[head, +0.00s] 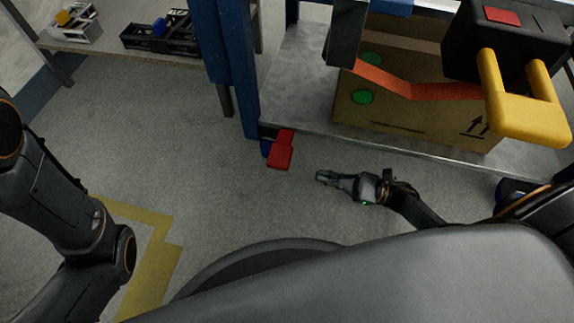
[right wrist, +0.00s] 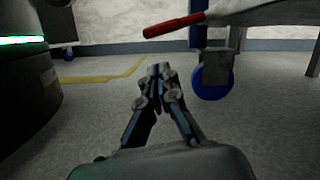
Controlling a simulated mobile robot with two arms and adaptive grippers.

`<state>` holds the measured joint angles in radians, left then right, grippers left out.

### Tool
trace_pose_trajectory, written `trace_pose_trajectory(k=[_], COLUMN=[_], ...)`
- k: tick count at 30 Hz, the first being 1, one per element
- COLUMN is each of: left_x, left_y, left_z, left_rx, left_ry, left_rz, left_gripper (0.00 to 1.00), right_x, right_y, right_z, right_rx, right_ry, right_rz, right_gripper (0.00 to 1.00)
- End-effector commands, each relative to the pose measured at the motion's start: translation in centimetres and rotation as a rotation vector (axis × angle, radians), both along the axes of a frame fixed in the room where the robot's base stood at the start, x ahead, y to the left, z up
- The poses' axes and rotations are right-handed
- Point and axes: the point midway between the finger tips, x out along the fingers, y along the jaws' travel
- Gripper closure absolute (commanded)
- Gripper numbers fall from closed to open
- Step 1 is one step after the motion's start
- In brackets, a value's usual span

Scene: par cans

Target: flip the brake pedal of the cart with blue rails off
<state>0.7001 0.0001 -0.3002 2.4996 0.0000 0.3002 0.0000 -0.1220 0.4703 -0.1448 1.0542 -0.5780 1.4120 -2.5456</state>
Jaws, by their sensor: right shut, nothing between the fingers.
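The cart with blue rails has a grey deck (head: 291,87) and a blue corner post (head: 232,70). Its red brake pedal (head: 280,150) sticks out below the deck's front left corner. In the right wrist view the pedal (right wrist: 175,25) is a red bar, its free left end slightly lower, above and beyond my fingers. A blue caster wheel (right wrist: 212,82) stands below and right of it. My right gripper (head: 322,177) is shut and empty, pointing left, right of and nearer than the pedal, apart from it. It also shows in the right wrist view (right wrist: 160,70). My left gripper is out of view.
A cardboard box (head: 395,112) sits on the deck, with a black case (head: 505,45) with a yellow handle above it. A table (head: 110,47) with small devices stands at the back left. The floor (head: 200,150) left of the cart is clear, with yellow tape (head: 150,275).

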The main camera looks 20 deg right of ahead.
Motion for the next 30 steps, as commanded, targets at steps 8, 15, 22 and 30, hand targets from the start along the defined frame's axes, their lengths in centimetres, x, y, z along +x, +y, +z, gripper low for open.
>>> trace_pose_trajectory(k=[8,15,22,30], left_x=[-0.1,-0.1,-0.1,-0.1], left_y=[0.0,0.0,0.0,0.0], left_z=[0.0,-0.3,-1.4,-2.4], left_rx=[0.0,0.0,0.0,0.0], left_ry=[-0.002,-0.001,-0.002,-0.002], left_rz=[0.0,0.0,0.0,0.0], left_gripper=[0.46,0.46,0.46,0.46], right_x=[0.0,0.8,2.8,4.6], right_y=[0.0,1.4,4.9,7.9], right_z=[0.1,0.3,1.2,2.1], right_rx=[-0.001,0.001,0.001,0.0], right_ry=[-0.003,-0.003,-0.005,-0.003], right_rz=[0.0,0.002,0.002,0.002], right_gripper=[1.0,1.0,1.0,1.0])
